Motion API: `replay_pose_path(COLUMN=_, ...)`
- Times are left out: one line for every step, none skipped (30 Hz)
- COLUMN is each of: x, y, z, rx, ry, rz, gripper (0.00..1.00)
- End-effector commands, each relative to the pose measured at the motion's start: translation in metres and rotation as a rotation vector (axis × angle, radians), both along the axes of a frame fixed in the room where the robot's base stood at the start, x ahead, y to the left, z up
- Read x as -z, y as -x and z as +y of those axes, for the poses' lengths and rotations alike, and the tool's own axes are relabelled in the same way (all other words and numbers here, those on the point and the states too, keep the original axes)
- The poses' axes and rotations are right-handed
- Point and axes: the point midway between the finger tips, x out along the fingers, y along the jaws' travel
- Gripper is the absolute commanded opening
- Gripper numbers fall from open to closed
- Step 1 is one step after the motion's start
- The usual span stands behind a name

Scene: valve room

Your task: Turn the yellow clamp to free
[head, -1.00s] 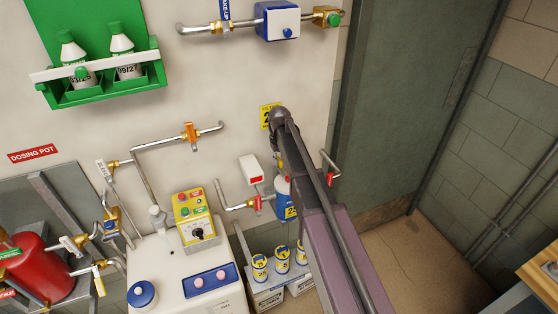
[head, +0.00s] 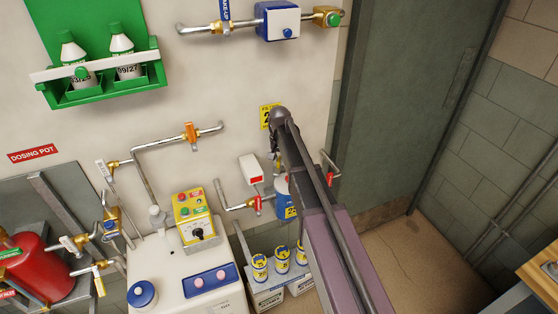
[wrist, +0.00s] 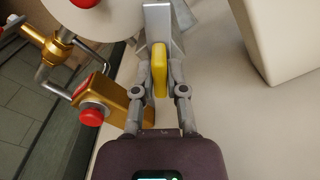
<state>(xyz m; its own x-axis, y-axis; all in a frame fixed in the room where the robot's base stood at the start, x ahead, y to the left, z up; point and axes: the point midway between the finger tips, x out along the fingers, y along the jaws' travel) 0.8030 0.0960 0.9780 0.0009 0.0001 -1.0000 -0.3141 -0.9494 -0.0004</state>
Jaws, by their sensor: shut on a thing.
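In the wrist view the yellow clamp (wrist: 160,68) stands between the two grey fingers of my gripper (wrist: 160,82). The fingers are shut on it, one on each side. A pale metal piece (wrist: 157,18) lies just beyond the clamp. In the head view my arm hides the clamp, and only a small dark part of my gripper (head: 274,150) shows beside the arm, against the wall below a yellow sign (head: 267,116).
In the wrist view a brass block (wrist: 125,103) with a red knob (wrist: 92,114) sits close left of my gripper, and a pale box (wrist: 287,35) stands at right. In the head view, a red-handled valve (head: 257,203) and a blue bottle (head: 283,187) are near my arm.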

Motion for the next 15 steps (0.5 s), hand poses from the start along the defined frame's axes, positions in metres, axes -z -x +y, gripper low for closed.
replay_pose_path(x=0.0003, y=0.0009, z=-0.0001, rx=0.045, ry=0.000, rz=0.002, gripper=0.00)
replay_pose_path(x=0.0003, y=0.0010, z=-0.0001, rx=0.074, ry=0.000, rz=0.002, gripper=0.00)
replay_pose_path(x=0.0003, y=0.0010, z=-0.0001, rx=0.112, ry=0.000, rz=0.002, gripper=0.00)
replay_pose_path(x=0.0003, y=0.0010, z=-0.0001, rx=0.140, ry=0.000, rz=0.002, gripper=0.00)
replay_pose_path(x=0.0003, y=0.0010, z=-0.0002, rx=0.169, ry=0.000, rz=0.002, gripper=0.00)
replay_pose_path(x=0.0003, y=0.0010, z=-0.0002, rx=0.207, ry=0.000, rz=0.002, gripper=0.00)
replay_pose_path(x=0.0003, y=0.0010, z=-0.0002, rx=0.235, ry=0.000, rz=0.002, gripper=0.00)
replay_pose_path(x=0.0003, y=0.0010, z=-0.0002, rx=0.264, ry=0.000, rz=0.002, gripper=0.00)
replay_pose_path(x=0.0003, y=0.0011, z=-0.0002, rx=0.302, ry=0.000, rz=0.002, gripper=0.00)
replay_pose_path(x=0.0003, y=0.0011, z=-0.0002, rx=0.330, ry=0.000, rz=0.002, gripper=0.00)
replay_pose_path(x=0.0003, y=0.0011, z=-0.0003, rx=0.359, ry=0.000, rz=0.002, gripper=0.00)
replay_pose_path(x=0.0003, y=0.0011, z=-0.0003, rx=0.397, ry=0.000, rz=0.002, gripper=0.00)
replay_pose_path(x=0.0003, y=0.0011, z=-0.0003, rx=0.425, ry=0.000, rz=0.002, gripper=0.00)
replay_pose_path(x=0.0003, y=0.0011, z=-0.0003, rx=0.454, ry=0.001, rz=0.003, gripper=0.00)
replay_pose_path(x=0.0003, y=0.0011, z=-0.0003, rx=0.492, ry=0.001, rz=0.003, gripper=0.00)
